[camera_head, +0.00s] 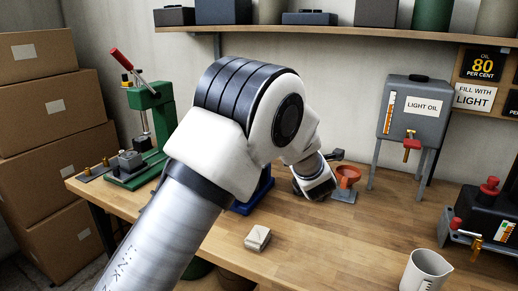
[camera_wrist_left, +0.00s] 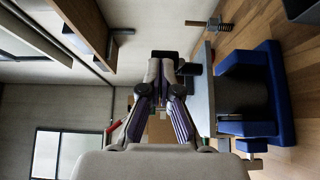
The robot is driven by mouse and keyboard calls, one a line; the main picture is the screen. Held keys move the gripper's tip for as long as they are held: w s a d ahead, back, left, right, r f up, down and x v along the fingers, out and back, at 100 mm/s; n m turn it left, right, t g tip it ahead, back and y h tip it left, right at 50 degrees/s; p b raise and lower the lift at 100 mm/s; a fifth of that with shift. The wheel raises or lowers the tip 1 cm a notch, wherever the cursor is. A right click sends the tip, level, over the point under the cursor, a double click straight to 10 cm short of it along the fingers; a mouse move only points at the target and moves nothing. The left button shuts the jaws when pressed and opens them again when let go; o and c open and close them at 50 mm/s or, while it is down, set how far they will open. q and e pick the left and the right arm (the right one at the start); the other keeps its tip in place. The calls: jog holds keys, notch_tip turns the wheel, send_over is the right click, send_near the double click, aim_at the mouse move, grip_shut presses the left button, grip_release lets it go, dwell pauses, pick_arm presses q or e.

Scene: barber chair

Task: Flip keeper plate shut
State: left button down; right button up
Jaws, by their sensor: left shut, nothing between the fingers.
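My left arm fills the middle of the head view and hides its own gripper. In the left wrist view my left gripper (camera_wrist_left: 166,64) is shut and empty. A blue fixture (camera_wrist_left: 282,95) with a dark cylindrical part (camera_wrist_left: 243,96) stands to the right in that turned view. A thin grey plate (camera_wrist_left: 203,92) runs along its side facing the fingers. The fingers are beside this plate; whether they touch it I cannot tell. It may be the keeper plate, but its hinge is not clear. In the head view only bits of the blue fixture (camera_head: 243,208) show behind my arm.
A green press (camera_head: 150,130) stands at the left of the wooden bench (camera_head: 325,240). An orange funnel (camera_head: 348,176) and a light-oil tank (camera_head: 411,113) are to the right.

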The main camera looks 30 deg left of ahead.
pick_arm(q)
jog(key=shift+w+d+b, duration=0.15)
jog(key=shift+w+b, duration=0.25)
jog(key=shift+w, duration=0.35)
